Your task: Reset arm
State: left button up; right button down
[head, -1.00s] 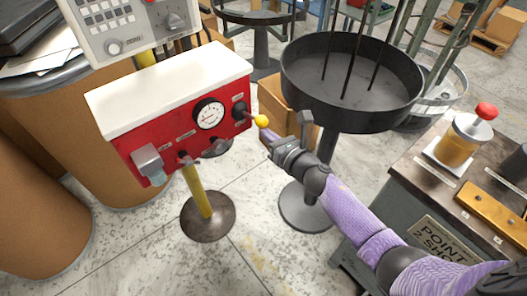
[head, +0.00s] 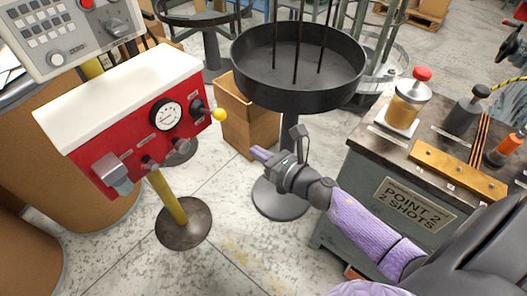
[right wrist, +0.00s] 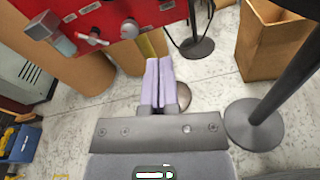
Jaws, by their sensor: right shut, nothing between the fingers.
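The red control box (head: 130,140) with a white top stands on a yellow post at the left of the head view. It has a round dial (head: 166,114) and a lever with a yellow ball knob (head: 219,114) on its right end. My right gripper (head: 258,153) is shut and empty, below and to the right of the knob and apart from it. In the right wrist view its two lilac fingers (right wrist: 159,82) lie together over the floor, with the red box (right wrist: 100,20) above. My left gripper is not in view.
A round black pan (head: 300,75) on a pedestal stands behind my right gripper, with a cardboard box (head: 245,115) beside it. A bench (head: 340,165) with a pump bottle (head: 408,100) and a brass block (head: 455,170) is at the right. Floor below the box is clear.

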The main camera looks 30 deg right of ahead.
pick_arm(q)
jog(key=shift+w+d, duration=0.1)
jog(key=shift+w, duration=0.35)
pick_arm(e)
jog(key=shift+s+d+r, duration=0.15)
jog(key=shift+s+d, duration=0.05)
jog(key=shift+s, duration=0.35)
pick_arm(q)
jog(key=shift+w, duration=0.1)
